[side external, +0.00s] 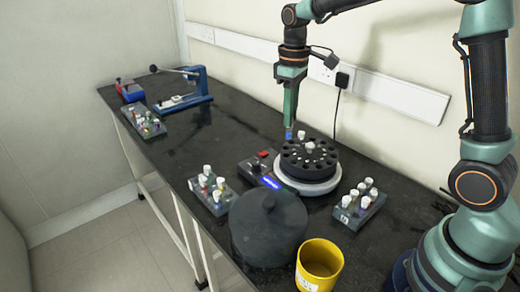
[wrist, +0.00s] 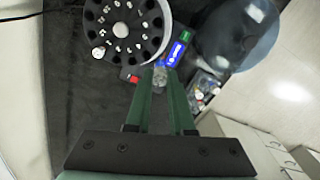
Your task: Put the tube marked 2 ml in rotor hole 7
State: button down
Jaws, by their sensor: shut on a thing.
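My gripper (side external: 289,122) points down just left of and behind the rotor. It is shut on a small tube (side external: 288,134), which shows blue at the fingertips. In the wrist view the tube (wrist: 160,78) looks pale and clear between the green fingers (wrist: 160,88); its marking cannot be read. The black rotor (side external: 293,167) sits on a white round base. The wrist view shows the rotor (wrist: 155,22) at top left, with dark holes around its rim and white numbers too small to read surely. At least one white-capped tube (side external: 301,134) stands in it.
A control box with a red switch (side external: 262,156) and blue display adjoins the base. A dark domed lid (side external: 268,230) and yellow cup (side external: 319,268) stand in front. Tube racks (side external: 215,205) (side external: 358,208) flank them. Another rack (side external: 143,122) and a blue press (side external: 195,90) stand far left.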

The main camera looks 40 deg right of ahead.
jog(key=s+d+f+m, duration=0.1)
jog(key=s+d+f, duration=0.4)
jog(key=s+f, duration=0.1)
jog(key=shift+s+f+m, duration=0.4)
jog(key=shift+f, duration=0.05)
jog(key=shift+d+f, duration=0.1)
jog(key=shift+f, duration=1.1)
dwell(1.9)
jog(key=shift+f, duration=0.35)
jog(key=shift+f, duration=0.35)
jog(key=shift+c, duration=1.9)
grip_release()
